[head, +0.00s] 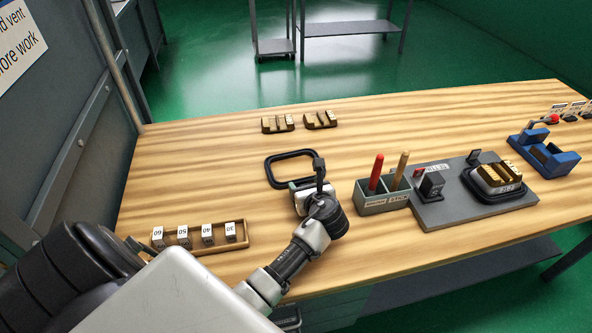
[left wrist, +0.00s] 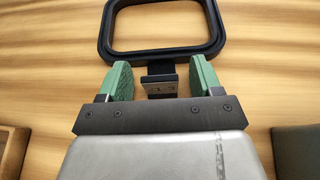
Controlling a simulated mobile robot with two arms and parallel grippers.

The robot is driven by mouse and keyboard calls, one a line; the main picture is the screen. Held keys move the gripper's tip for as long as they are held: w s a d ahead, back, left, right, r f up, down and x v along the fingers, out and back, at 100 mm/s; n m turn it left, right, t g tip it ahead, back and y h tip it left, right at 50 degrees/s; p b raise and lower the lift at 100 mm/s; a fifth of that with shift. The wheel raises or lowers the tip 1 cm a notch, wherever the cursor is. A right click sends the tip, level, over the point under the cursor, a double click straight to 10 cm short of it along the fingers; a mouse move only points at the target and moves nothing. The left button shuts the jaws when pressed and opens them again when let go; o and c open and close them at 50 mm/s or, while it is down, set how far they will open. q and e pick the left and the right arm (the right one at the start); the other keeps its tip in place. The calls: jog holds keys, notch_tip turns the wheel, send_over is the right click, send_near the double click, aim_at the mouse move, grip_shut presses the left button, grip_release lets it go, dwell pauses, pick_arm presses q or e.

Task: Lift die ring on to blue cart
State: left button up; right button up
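The die ring (head: 268,170) is a black rounded rectangular frame lying on the wooden table. It also shows at the top of the left wrist view (left wrist: 101,30), with a dark tab on its near side. My left gripper (head: 308,184) is at this near side. Its green fingers (left wrist: 161,80) stand open on either side of the tab, with a gap on both sides. The blue cart (head: 549,157) stands at the table's right side, with a red knob at its top. My right gripper is not in view.
A green-grey bin (head: 385,204) with red and tan handles stands right of my left gripper. Beyond it is a grey station plate (head: 450,211) with a black-based die block. A wooden rack (head: 205,247) of numbered blocks lies left. Two brass-coloured pieces (head: 277,124) lie behind the ring.

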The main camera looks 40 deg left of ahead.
pick_arm(q)
grip_shut()
